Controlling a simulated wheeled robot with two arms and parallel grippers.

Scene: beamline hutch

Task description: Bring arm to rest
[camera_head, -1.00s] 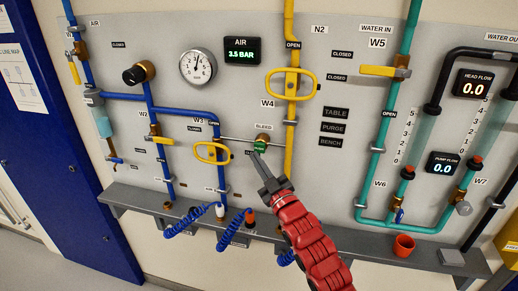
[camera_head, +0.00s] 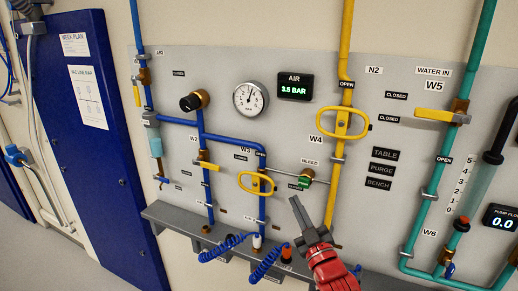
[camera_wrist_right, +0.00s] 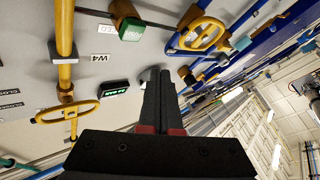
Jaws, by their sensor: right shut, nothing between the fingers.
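My right arm comes up from the bottom of the head view, red with a dark gripper (camera_head: 296,203). The gripper is shut and empty. It is in front of the grey panel, just below the green bleed knob (camera_head: 304,182); I cannot tell the gap in depth. In the right wrist view the shut fingers (camera_wrist_right: 158,78) point away from the camera, with the green knob (camera_wrist_right: 132,29) above them and apart from them. My left gripper is not in view.
The grey panel (camera_head: 290,130) carries yellow handles (camera_head: 343,123), (camera_head: 256,183), blue pipes (camera_head: 228,139), a gauge (camera_head: 251,99) and an air display (camera_head: 295,87). A grey shelf (camera_head: 175,216) with blue coiled hoses (camera_head: 222,250) runs below. A blue cabinet (camera_head: 90,160) stands at left.

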